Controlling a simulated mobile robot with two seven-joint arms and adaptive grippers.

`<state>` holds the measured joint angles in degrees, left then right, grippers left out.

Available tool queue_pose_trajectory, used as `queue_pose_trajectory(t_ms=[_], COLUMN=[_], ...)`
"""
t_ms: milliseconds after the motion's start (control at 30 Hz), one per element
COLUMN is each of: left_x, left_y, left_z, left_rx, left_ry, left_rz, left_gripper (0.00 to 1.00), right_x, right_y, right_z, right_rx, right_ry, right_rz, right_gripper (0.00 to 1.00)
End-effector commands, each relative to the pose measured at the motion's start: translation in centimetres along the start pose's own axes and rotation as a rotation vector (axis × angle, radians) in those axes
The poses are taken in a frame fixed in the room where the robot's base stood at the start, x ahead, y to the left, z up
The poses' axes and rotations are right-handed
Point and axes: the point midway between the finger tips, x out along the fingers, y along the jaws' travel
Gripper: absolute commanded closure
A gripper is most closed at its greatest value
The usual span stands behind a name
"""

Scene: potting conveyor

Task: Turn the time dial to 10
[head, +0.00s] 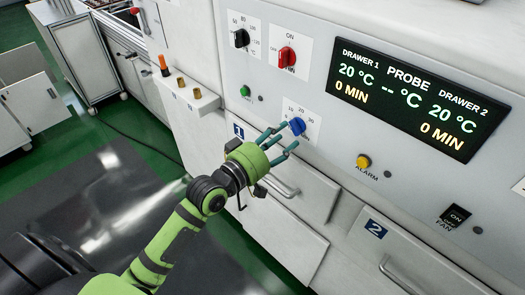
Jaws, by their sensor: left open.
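The time dial is a blue knob (297,126) on the white panel, on a small plate marked 10, 20 and 30. Its pointer direction is too small to tell. The display (408,98) reads 20 °C and 0 MIN for both drawers. My right gripper is not in view.
A black knob (241,38) and a red knob (287,57) sit above, with a green button (245,91) at left. A yellow alarm button (363,161) and a black fan switch (455,216) are to the right. Drawer handles (281,186) stick out below.

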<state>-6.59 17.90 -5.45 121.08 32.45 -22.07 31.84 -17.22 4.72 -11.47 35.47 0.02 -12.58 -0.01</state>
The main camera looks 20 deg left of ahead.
Motion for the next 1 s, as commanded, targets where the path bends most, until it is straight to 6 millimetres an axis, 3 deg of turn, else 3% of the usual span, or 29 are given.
queue_pose_trajectory(t_ms=[200,400,600,1000], left_x=[-4.7,-7.5,-8.5,-8.6], left_y=[-0.1,-0.1,0.0,0.0], left_z=[0.2,0.1,0.1,0.0], left_rx=[0.000,-0.001,-0.001,-0.001], left_ry=[-0.006,-0.004,-0.002,-0.001], left_rz=[-0.003,-0.002,0.000,0.000], left_gripper=[0.54,0.54,0.54,0.54], right_x=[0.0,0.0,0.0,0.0], right_y=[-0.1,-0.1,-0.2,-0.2], right_z=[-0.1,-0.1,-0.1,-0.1], right_rx=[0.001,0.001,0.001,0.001], right_ry=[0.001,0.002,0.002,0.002], right_rz=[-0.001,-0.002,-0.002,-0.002], right_gripper=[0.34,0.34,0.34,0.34])
